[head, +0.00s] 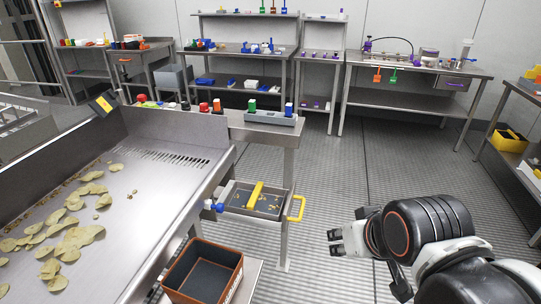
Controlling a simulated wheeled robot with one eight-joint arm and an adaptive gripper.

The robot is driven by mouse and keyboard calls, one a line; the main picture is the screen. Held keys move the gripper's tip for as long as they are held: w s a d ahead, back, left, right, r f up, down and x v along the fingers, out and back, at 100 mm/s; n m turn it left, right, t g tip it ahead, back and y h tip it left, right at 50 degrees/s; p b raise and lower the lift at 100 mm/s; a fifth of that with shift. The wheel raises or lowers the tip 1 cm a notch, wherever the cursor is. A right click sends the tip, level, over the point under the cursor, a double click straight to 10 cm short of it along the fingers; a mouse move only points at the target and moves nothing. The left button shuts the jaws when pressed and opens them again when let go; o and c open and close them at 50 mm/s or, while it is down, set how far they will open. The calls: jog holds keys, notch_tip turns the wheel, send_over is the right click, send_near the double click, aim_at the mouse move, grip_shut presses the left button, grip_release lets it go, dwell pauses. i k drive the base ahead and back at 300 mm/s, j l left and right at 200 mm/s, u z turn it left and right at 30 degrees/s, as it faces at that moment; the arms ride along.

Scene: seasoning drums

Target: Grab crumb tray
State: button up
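The crumb tray (230,206) is a shallow metal tray under the end of the steel conveyor, left of centre in the head view. Crumbs and a yellow bar lie in it, and a yellow handle (299,208) sticks out on its right side. A blue knob (214,207) is at its left end. My gripper (335,242) is to the right of the handle and apart from it, pointing left toward it. Its two fingertips are apart with nothing visible between them. The hand is partly turned away.
The conveyor (160,190) with chips fills the left side. A brown-rimmed bin (205,270) stands below and in front of the tray. A steel table leg (288,190) is right behind the handle. The grated floor (350,170) is clear toward the back benches.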

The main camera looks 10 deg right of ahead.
aim_at(256, 199)
jog(key=l+u, duration=0.15)
jog(key=k+l+u, duration=0.15)
jog(key=l, duration=0.15)
jog(key=i+l+u, duration=0.1)
jog(key=i+l, duration=0.35)
jog(key=l, duration=0.3)
jog(key=i+l+u, duration=0.15)
jog(key=l, duration=0.25)
jog(key=i+l, duration=0.25)
jog(key=l, duration=0.15)
jog(key=i+l+u, duration=0.1)
jog(key=l+u, duration=0.4)
jog(key=j+z, duration=0.15)
jog(key=z, duration=0.25)
jog(key=i, duration=0.05)
